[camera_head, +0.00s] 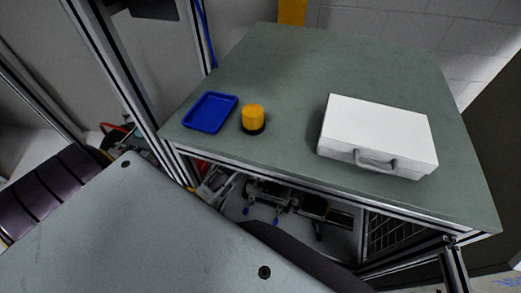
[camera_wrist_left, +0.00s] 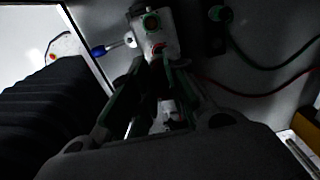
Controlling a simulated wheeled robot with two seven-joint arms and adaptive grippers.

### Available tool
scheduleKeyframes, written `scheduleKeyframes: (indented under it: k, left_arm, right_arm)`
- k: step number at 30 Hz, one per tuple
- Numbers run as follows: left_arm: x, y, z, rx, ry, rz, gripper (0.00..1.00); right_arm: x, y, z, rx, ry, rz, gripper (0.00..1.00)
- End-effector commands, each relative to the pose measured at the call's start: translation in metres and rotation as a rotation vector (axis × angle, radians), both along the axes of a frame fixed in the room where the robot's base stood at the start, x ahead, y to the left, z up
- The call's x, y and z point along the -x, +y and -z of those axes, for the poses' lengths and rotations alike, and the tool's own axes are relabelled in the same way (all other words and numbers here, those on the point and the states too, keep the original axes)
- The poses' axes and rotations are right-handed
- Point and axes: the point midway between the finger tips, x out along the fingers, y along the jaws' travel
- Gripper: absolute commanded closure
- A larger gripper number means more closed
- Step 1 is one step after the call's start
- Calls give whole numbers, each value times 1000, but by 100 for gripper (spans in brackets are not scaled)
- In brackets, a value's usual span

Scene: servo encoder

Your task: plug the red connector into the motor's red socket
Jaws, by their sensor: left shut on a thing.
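In the left wrist view, the motor's light grey body (camera_wrist_left: 165,22) stands at the top centre. It has a green-ringed socket (camera_wrist_left: 151,22), with a red socket (camera_wrist_left: 158,48) below that. My left gripper (camera_wrist_left: 158,66) points at the red socket, its fingertips close in front of it. It is shut on the red connector, mostly hidden between the dark fingers. Whether connector and socket touch cannot be told. In the head view, the space under the bench is cluttered and dim, and the gripper is hard to make out there. My right gripper is not in view.
The bench top (camera_head: 285,60) holds a blue tray (camera_head: 210,112), a yellow-and-black cylinder (camera_head: 253,118) and a white case (camera_head: 378,130). A blue-tipped rod (camera_wrist_left: 98,50) sticks out left of the motor.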

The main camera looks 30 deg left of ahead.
Motion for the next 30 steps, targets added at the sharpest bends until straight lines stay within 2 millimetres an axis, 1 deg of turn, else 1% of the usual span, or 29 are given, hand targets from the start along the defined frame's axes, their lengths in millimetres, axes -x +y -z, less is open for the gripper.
scheduleKeyframes:
  k: [5,11,24,30]
  left_arm:
    - [0,0,1,0,0,0,100]
    - [0,0,7,1,2,-1,100]
    - [0,0,31,0,1,-1,100]
    - [0,0,38,1,0,-1,100]
  right_arm:
    - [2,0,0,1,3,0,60]
    - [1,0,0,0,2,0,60]
    - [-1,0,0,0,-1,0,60]
    - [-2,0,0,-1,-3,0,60]
